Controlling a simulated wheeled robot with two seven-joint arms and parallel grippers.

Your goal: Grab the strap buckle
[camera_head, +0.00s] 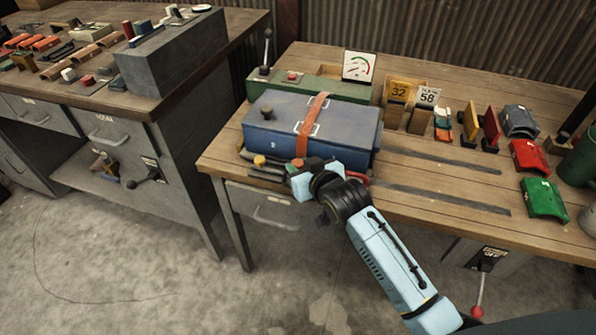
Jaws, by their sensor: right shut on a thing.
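A blue case (345,125) lies on the wooden workbench. An orange-brown strap (312,110) runs over its lid and down its front face, with pale metal frames beside it on the lid. My right gripper (298,166) is at the case's front face, at the lower end of the strap. It is shut there on the strap buckle, which the gripper and wrist mostly hide. The fingertips are small and hard to make out. My left gripper is not in view.
A green box (300,85) with a lever and a dial gauge (358,66) stand behind the case. Numbered yellow and white cards (400,92) and red, green and grey parts stand to the right. A grey bench (180,150) stands left.

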